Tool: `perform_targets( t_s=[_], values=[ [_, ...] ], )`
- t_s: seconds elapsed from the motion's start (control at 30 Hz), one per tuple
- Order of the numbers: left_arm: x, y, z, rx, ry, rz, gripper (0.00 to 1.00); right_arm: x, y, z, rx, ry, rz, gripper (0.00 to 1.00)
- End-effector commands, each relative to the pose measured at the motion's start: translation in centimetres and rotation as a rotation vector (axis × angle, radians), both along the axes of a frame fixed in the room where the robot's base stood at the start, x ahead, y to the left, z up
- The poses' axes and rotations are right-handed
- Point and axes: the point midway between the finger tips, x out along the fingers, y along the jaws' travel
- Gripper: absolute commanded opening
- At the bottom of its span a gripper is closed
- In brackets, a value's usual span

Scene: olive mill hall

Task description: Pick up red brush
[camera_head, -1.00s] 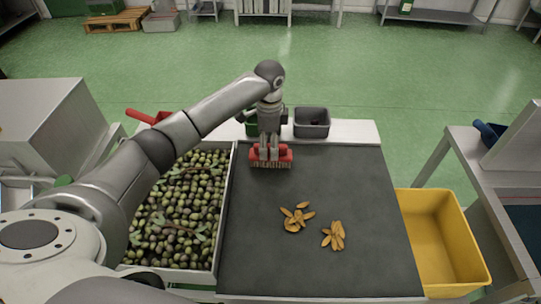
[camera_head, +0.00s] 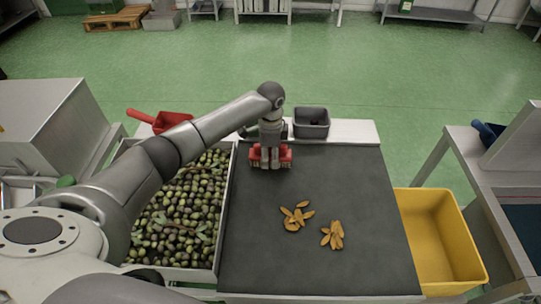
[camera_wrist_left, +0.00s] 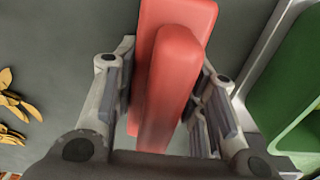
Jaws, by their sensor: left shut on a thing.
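The red brush (camera_head: 285,156) is at the far edge of the dark grey mat (camera_head: 310,185) in the head view. My left gripper (camera_head: 270,163) points down over it and is shut on it. In the left wrist view the brush (camera_wrist_left: 168,85) runs between the two fingers of the gripper (camera_wrist_left: 160,105). The fingers hide part of its sides. I cannot tell whether its underside touches the mat. My right gripper is not in view.
A tray of olives (camera_head: 232,195) lies left of the mat. Withered leaves (camera_head: 295,217) lie on the mat. A grey bin (camera_head: 312,123) and red scoop (camera_head: 165,121) stand behind. A green container (camera_wrist_left: 285,85) is beside the gripper. A yellow bin (camera_head: 440,235) is at right.

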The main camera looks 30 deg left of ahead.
Motion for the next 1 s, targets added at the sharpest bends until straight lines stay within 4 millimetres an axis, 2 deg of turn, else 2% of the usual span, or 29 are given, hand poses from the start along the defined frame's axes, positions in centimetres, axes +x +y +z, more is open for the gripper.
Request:
perform_targets(
  t_s=[0.03, 0.2, 0.63, 0.83, 1.0],
  values=[
    [0.0, 0.0, 0.0, 0.000, 0.000, 0.000, 0.20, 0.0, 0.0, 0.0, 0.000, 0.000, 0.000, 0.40],
    [0.0, 0.0, 0.0, 0.000, 0.000, 0.000, 0.00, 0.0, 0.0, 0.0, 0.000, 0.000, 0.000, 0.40],
    [0.1, 0.0, 0.6, -0.001, -0.003, 0.000, 0.00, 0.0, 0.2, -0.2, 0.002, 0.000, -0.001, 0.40],
    [0.2, 0.0, 3.0, -0.001, -0.005, 0.001, 0.00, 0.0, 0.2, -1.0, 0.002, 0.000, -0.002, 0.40],
    [-1.2, -1.1, 5.1, -0.002, -0.003, -0.003, 0.00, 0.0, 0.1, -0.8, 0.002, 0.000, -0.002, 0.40]
  ],
)
